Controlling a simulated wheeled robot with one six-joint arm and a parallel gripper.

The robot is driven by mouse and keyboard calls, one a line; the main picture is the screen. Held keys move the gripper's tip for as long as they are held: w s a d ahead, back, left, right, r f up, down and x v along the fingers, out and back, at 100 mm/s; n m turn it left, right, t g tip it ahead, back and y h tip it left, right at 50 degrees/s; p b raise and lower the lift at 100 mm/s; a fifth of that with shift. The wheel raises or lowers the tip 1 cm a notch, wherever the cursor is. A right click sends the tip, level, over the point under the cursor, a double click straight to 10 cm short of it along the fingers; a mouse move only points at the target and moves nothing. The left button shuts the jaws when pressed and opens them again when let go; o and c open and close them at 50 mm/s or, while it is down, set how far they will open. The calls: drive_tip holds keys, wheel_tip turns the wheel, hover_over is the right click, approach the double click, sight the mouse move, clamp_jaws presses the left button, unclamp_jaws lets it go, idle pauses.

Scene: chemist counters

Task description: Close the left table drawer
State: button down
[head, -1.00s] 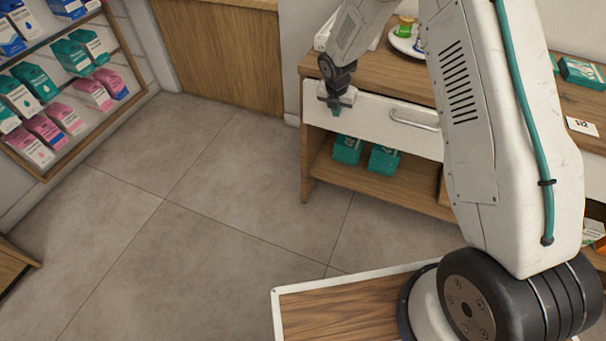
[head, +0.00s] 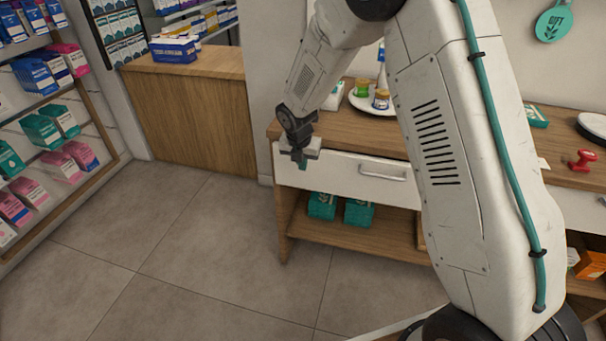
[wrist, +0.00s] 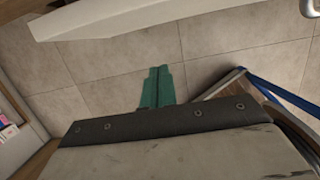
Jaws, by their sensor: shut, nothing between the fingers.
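The left table drawer has a white front (head: 340,172) with a metal bar handle (head: 383,173), under the wooden table top (head: 350,135). Its front sits close under the table's front edge; I cannot tell how far it stands out. My gripper (head: 301,163) points down just in front of the drawer front's left end, and nothing is held. Its teal fingers (wrist: 157,82) are together in the wrist view, over the floor. There the white drawer front (wrist: 130,12) crosses the top, apart from the fingers, with a bit of handle (wrist: 311,8) at the corner. My arm hides the drawer's right end.
Teal boxes (head: 322,205) stand on the shelf below the drawer. A plate (head: 372,102) with small jars is on the table top, and a red stamp (head: 584,160) lies farther right. A product shelf (head: 50,150) stands left. The floor (head: 190,240) between is clear.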

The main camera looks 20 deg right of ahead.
sight(309, 178)
drive_tip(key=s+d+f+m+t+y, duration=0.2)
drive_tip(key=s+f, duration=0.3)
drive_tip(key=f, duration=0.6)
drive_tip(key=s+d+f+m+t+y, duration=0.2)
drive_tip(key=s+f, duration=0.2)
drive_tip(key=f, duration=0.8)
wheel_tip(309, 178, up, 13)
drive_tip(key=m+t+y, duration=0.1)
drive_tip(key=m+t, duration=0.4)
drive_tip(key=t, duration=0.6)
drive_tip(key=shift+d+r+x, duration=0.1)
drive_tip(key=shift+d+x, duration=0.2)
drive_tip(key=shift+x, duration=1.7)
drive_tip(key=shift+d+r+x, duration=0.15)
drive_tip(key=shift+d+x, duration=0.1)
drive_tip(key=shift+x, duration=1.8)
drive_tip(key=shift+d+r+x, duration=0.1)
drive_tip(key=shift+d+x, duration=0.2)
drive_tip(key=shift+x, duration=1.7)
